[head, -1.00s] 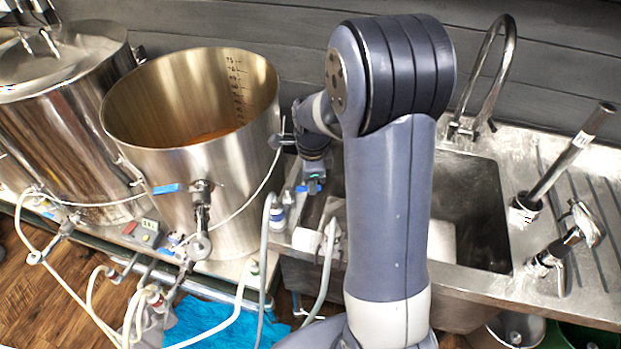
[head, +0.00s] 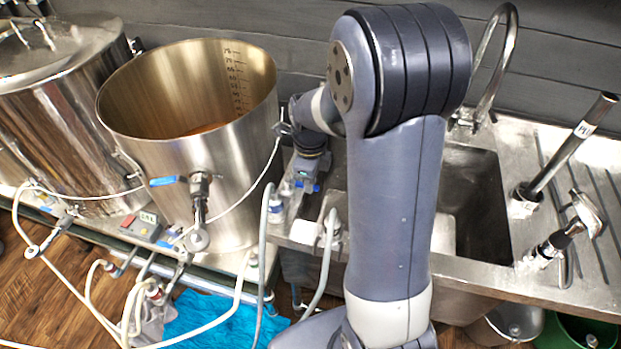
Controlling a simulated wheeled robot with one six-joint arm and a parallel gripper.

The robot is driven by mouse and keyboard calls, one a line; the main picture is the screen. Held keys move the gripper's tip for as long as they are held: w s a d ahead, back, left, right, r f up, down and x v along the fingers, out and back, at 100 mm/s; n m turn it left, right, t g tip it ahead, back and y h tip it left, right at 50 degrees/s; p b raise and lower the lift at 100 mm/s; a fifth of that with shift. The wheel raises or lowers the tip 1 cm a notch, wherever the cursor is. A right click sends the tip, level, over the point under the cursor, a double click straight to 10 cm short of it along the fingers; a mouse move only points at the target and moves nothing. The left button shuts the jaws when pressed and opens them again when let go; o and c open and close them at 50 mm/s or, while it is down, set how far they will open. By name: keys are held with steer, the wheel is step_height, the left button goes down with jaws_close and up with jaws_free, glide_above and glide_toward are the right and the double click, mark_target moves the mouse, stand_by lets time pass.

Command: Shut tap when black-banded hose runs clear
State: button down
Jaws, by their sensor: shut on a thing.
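My gripper (head: 306,186) is small in the head view, pointing down between the open kettle and the sink. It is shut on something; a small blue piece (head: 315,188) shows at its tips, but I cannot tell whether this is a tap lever. Two grey hoses hang just below, one at the left (head: 264,250) and one at the right (head: 325,262). I cannot make out a black band on either, nor the liquid in them. A blue-handled tap (head: 168,181) sits on the front of the open kettle (head: 150,140), apart from my gripper.
A lidded kettle (head: 65,130) stands at the left. White hoses (head: 75,290) loop in front, above a blue cloth (head: 205,318). The steel sink (head: 475,205) with a curved faucet (head: 497,65) is at the right.

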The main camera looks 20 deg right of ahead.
steer(key=c, duration=1.4)
jaws_free()
step_height(320, 180, up, 11)
steer(key=shift+f, duration=0.1)
step_height(320, 180, down, 11)
